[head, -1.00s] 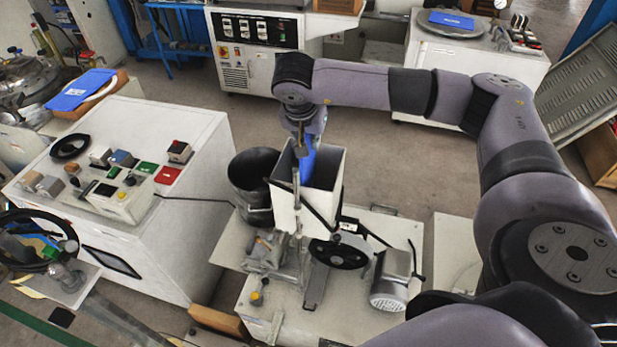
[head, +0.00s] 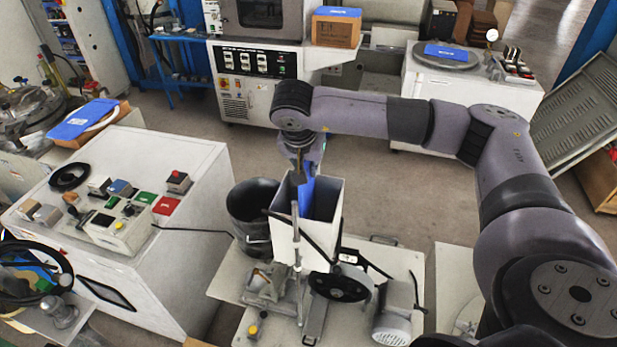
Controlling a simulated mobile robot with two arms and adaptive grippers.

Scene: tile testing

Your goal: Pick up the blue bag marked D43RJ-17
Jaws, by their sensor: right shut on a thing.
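A blue bag (head: 308,192) shows inside the open top of a white square hopper at the picture's middle. My right gripper (head: 303,172) points down at the hopper's mouth and is shut on this bag's upper part. The bag's lower part is hidden by the hopper's front wall, and I cannot read a mark on it. Other blue bags lie at the left on a box (head: 82,119), on the round plate at the back right (head: 446,51), and on the brown carton (head: 340,12). Their marks are too small to read. My left gripper is not in view.
The white hopper (head: 318,245) stands on a machine bench with a black wheel (head: 340,285) and a motor (head: 392,325). A dark bucket (head: 252,212) is close at its left. A white cabinet with a control box (head: 118,228) stands further left. Floor behind the hopper is clear.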

